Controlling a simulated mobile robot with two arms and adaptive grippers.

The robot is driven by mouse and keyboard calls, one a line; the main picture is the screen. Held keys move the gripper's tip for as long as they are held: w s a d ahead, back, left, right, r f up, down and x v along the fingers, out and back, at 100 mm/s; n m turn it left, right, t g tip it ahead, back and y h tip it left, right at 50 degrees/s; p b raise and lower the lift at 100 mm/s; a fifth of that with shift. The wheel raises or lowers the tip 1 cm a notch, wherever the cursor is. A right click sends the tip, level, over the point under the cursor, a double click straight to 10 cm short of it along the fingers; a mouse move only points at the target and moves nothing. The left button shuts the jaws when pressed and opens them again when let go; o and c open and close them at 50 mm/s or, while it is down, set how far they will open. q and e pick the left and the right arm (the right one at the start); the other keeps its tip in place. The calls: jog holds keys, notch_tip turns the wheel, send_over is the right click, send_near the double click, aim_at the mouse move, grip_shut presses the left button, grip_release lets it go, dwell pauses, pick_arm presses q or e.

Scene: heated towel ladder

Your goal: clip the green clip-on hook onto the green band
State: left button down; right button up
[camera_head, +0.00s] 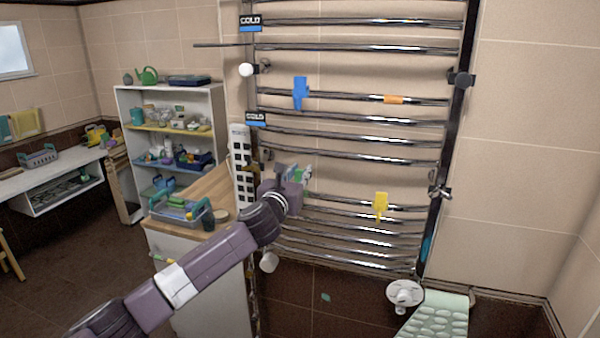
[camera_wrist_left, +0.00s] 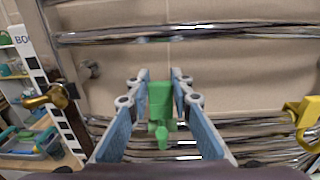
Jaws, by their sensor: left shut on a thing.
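My left gripper (camera_head: 300,178) is in front of the towel ladder's left part, around the gap above its lower group of rungs. In the left wrist view its two blue fingers (camera_wrist_left: 160,118) are closed on the green clip-on hook (camera_wrist_left: 159,100), which stands upright between them. In the head view only a bit of the green hook (camera_head: 307,174) shows beside the fingers. In the wrist view chrome rungs lie behind the hook; I cannot tell whether it touches one. I cannot make out the green band; the arm and gripper may hide it. My right gripper is not in view.
A blue hook (camera_head: 300,92) hangs on an upper rung, with an orange band (camera_head: 394,99) to its right. A yellow hook (camera_head: 380,205) hangs right of my gripper. A white checkered strip (camera_head: 239,150) and a brass handle (camera_wrist_left: 47,98) are at the ladder's left.

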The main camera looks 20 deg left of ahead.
pick_arm(q)
jog(key=shift+f+b, duration=0.9)
jog(key=shift+f, duration=0.9)
jog(key=c, duration=1.7)
grip_release()
jog(key=shift+o, duration=0.2)
jog(key=shift+s, duration=0.2)
jog(key=s, duration=0.8)
jog(key=shift+s+a, duration=0.15)
jog(key=shift+s, duration=0.2)
